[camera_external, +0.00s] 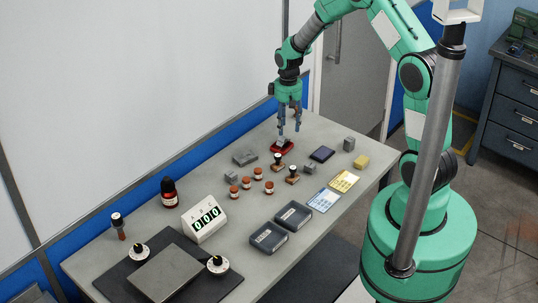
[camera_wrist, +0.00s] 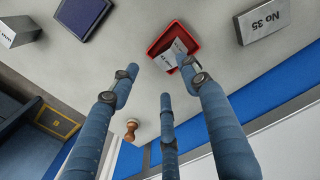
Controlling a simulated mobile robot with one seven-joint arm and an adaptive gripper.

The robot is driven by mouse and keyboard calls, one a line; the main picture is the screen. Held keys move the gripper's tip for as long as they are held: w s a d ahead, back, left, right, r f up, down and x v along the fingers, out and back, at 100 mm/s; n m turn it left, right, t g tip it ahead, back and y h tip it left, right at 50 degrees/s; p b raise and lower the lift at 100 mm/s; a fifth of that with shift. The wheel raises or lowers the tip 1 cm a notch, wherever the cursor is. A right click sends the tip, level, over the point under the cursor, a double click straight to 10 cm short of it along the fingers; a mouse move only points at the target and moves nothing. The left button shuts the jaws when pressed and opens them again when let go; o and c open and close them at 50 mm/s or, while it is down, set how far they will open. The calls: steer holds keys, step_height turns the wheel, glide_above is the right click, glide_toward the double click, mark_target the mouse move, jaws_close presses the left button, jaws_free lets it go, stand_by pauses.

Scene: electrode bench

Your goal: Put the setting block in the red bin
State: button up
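My gripper (camera_wrist: 160,76) has three blue fingers, spread apart with nothing between them. In the external view my gripper (camera_external: 290,127) hangs above the red bin (camera_external: 283,149). In the wrist view the red bin (camera_wrist: 167,32) lies past the right fingertip, which overlaps its edge. A small pale grey block (camera_wrist: 165,61) with a dark label lies tilted in the bin; its label is only partly readable, and a finger hides part of the bin. Another grey block (camera_wrist: 20,32), its label ending in "mm", stands apart at the upper left. I cannot tell which block is the setting block.
A grey block marked "No 35" (camera_wrist: 262,20) and a dark blue pad (camera_wrist: 84,16) lie nearby. Several brown-red jars (camera_external: 246,182) and a yellow block (camera_external: 361,162) are also on the table.

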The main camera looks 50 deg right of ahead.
step_height(320, 180, up, 9)
steer(key=shift+f+p, duration=0.15)
steer(key=shift+p, duration=0.25)
stand_by(0.5)
steer(key=s+a+r+t, duration=0.1)
steer(key=s+a+r, duration=0.25)
steer(key=r, duration=0.35)
steer(key=s+a+r+t, duration=0.1)
steer(key=s+a+r, duration=0.25)
steer(key=r, duration=0.35)
steer(key=s+a+r+t, duration=0.1)
steer(key=s+a+r, duration=0.2)
steer(key=s+r, duration=0.35)
steer(key=s+a+r+t, duration=0.1)
steer(key=s+a+r, duration=0.2)
steer(key=s, duration=0.6)
steer(key=s+a+r+t, duration=0.1)
steer(key=s+a+r, duration=0.3)
steer(key=s, duration=0.6)
steer(key=shift+r+t, duration=0.3)
steer(key=shift+r, duration=0.55)
steer(key=shift+f, duration=0.1)
